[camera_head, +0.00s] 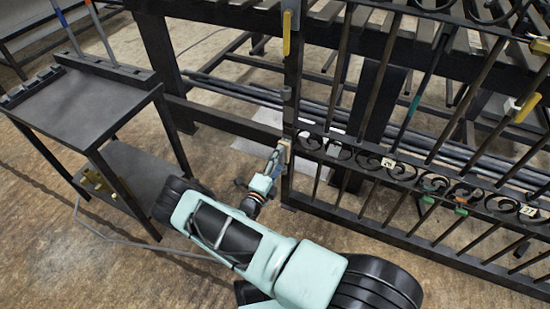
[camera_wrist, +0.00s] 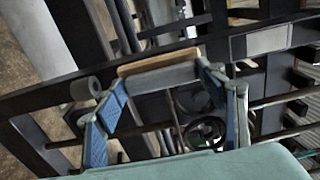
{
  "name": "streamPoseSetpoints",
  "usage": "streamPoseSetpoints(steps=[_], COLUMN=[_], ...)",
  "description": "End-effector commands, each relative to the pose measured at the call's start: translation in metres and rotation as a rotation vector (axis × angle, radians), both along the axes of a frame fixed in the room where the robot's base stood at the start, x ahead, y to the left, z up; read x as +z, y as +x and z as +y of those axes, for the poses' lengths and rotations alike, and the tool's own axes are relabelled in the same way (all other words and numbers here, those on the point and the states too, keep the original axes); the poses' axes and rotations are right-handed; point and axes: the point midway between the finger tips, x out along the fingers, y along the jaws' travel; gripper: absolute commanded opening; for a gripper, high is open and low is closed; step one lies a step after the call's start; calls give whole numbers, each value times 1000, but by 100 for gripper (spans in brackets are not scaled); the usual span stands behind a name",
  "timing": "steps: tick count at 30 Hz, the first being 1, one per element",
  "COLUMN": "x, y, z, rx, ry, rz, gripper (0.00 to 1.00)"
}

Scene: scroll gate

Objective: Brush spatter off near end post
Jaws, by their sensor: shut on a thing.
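The near end post (camera_head: 291,75) is the dark upright at the left end of the scrolled gate (camera_head: 400,165). My gripper (camera_head: 279,158) is low beside this post, at about the height of the scroll band. In the wrist view my gripper (camera_wrist: 161,75) has its blue fingers closed on a grey bar-shaped brush (camera_wrist: 158,77) with a tan strip along its far edge. The brush shows as a small tan patch (camera_head: 285,149) against or very near the post in the head view. I cannot make out spatter or tell whether the brush touches the post.
A dark cart (camera_head: 85,100) stands at the left, with brass-coloured pieces (camera_head: 97,181) on its lower shelf. A yellow clamp (camera_head: 286,33) is high on the end post. More clips and number tags (camera_head: 387,163) sit along the gate. A slatted bench (camera_head: 240,22) stands behind. Floor at lower left is mostly clear.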

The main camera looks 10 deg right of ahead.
Motion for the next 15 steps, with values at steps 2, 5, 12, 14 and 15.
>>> streamPoseSetpoints(steps=[2, 5, 12, 14, 15], x=[2, 2, 2, 5, 7], y=[-5, -10, -15, -14, -13], z=[-6, -12, -18, -19, -19], rx=[0, 0, 0, 1, 1], ry=[-3, -1, -1, 0, 0], rz=[1, 0, -1, -2, -2], gripper=[38, 38, 38, 38, 38])
